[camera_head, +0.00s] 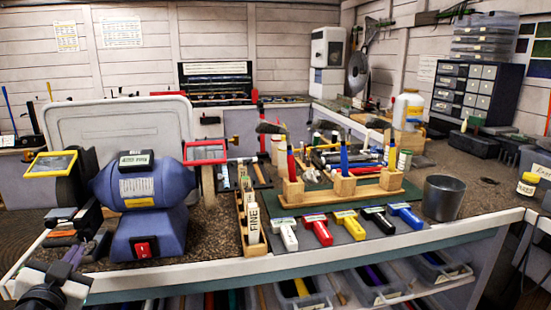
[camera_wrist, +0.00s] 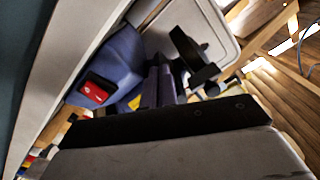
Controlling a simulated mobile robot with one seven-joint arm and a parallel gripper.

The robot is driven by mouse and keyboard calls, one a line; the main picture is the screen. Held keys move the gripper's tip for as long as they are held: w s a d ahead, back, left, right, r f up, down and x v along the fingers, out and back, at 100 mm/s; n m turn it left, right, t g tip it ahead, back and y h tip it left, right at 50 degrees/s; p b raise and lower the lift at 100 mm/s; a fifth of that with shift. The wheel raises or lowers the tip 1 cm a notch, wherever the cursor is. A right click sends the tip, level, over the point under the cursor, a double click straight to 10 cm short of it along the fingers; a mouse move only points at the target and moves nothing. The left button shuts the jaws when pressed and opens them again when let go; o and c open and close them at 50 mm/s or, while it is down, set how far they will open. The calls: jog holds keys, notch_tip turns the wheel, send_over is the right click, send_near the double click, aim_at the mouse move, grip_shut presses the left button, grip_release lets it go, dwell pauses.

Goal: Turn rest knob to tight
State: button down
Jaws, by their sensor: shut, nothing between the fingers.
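A blue bench grinder (camera_head: 150,205) with a red switch stands at the left of the bench. Dark rest parts (camera_head: 75,222) sit at its left side. In the wrist view a black bracket (camera_wrist: 188,50) stands beside the blue grinder body (camera_wrist: 112,62), with a small dark piece (camera_wrist: 212,91) near its lower end. I cannot tell for sure which part is the rest knob or how tight it is. My gripper (camera_head: 80,250) is at the bench's front left, below the rest parts. In the wrist view its fingers (camera_wrist: 160,72) are together and empty, left of the bracket; contact is unclear.
The bench's white front edge (camera_head: 290,262) runs close to my arm. Coloured grips (camera_head: 318,230) lie on a mat, and a metal cup (camera_head: 443,198) stands farther right. Open drawers sit below.

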jog(key=v, duration=0.5)
jog(key=shift+f, duration=0.1)
